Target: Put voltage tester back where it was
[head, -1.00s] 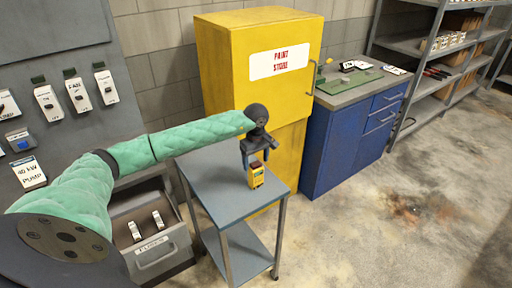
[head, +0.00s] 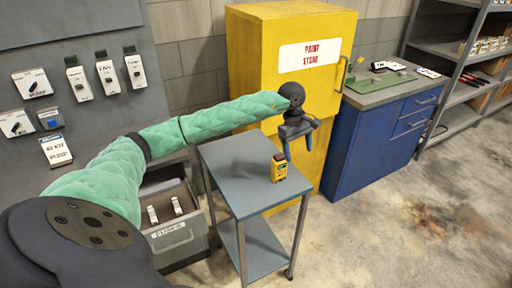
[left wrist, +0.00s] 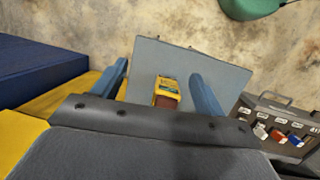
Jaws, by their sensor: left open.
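The yellow voltage tester (head: 279,168) stands upright on the grey top of the small table (head: 232,178), near its right edge. It also shows in the left wrist view (left wrist: 167,92), between and beyond the fingers. My left gripper (head: 299,155) is open and empty, above and a little right of the tester in the head view, apart from it. Its blue fingers also show spread in the left wrist view (left wrist: 163,82). My right gripper is not in view.
A yellow paint store cabinet (head: 262,70) stands behind the table, with a blue workbench (head: 372,140) to its right. An open fuse drawer (head: 172,232) is left of the table. Switch panels (head: 75,85) hang on the left. The floor at right is clear.

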